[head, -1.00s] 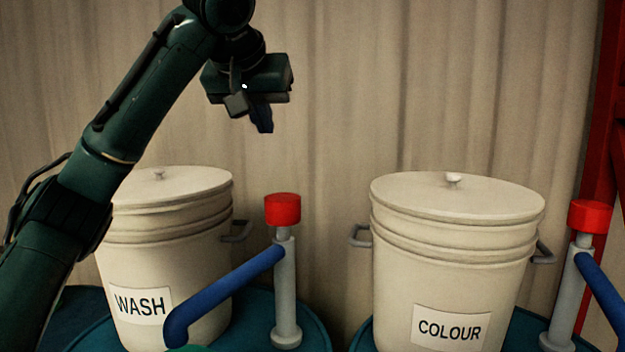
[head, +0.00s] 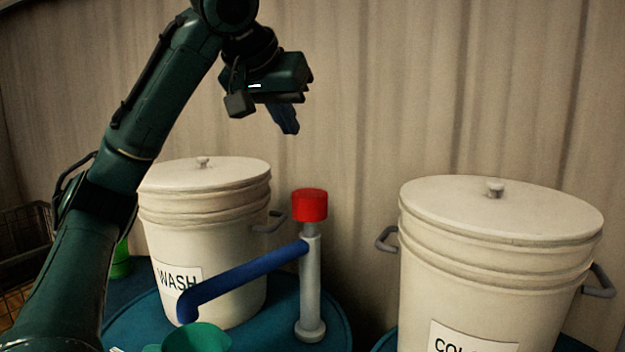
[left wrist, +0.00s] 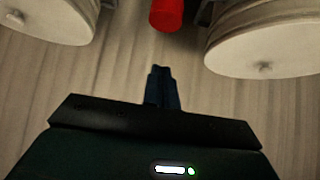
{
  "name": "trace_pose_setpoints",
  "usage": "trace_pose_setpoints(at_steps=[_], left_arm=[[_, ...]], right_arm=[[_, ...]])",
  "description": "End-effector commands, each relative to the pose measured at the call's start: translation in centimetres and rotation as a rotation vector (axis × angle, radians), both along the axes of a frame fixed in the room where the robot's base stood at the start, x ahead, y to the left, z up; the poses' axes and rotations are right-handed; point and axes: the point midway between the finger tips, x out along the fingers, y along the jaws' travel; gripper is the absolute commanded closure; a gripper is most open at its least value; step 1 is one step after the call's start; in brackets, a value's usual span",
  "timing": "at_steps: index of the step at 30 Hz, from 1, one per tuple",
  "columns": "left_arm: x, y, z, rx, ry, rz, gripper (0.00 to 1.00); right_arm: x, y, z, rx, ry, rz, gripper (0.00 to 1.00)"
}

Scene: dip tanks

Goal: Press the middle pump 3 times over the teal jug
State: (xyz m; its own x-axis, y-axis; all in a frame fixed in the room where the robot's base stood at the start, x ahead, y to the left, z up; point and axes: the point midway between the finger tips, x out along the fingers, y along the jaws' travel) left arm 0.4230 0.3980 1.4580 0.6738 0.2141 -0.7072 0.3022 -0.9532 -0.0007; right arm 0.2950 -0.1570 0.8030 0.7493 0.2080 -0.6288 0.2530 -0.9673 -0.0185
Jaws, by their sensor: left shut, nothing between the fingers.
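One pump shows in the head view, with a red cap (head: 309,205), a pale grey post (head: 310,285) and a blue spout (head: 245,271) sloping down to the left. A teal-green jug (head: 202,338) stands under the spout's end, cut by the bottom edge. My left gripper (head: 289,122) is shut and empty, above and slightly left of the red cap, apart from it. In the left wrist view the closed fingers (left wrist: 160,75) point toward the red cap (left wrist: 167,14) at the top edge. My right gripper is not in view.
A white lidded bucket marked WASH (head: 205,225) stands left of the pump on a blue drum top (head: 270,335). Another white bucket (head: 495,255), its label partly cut off, stands right. A green item (head: 121,260) and a wire basket (head: 24,240) are far left. Space above the cap is clear.

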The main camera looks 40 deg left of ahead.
Motion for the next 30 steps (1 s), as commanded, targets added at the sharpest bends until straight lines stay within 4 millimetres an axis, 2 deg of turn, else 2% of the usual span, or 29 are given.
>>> trace_pose_setpoints(at_steps=[8, 16, 21, 27, 30], left_arm=[[0.2, 0.0, -0.2, 0.0, 0.001, -0.001, 1.0], [1.8, 0.5, -1.9, -0.002, 0.005, -0.001, 1.0], [3.9, 1.0, -4.6, -0.003, 0.006, -0.003, 1.0], [6.7, 2.0, -7.3, -0.003, 0.005, -0.001, 1.0], [6.8, 2.3, -8.7, 0.002, 0.003, 0.003, 1.0]], right_arm=[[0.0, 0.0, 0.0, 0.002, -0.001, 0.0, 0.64], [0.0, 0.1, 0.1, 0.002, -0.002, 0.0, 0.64], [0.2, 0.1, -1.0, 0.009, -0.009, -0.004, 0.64], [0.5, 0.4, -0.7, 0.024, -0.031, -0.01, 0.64], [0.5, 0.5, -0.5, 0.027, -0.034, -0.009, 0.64]])
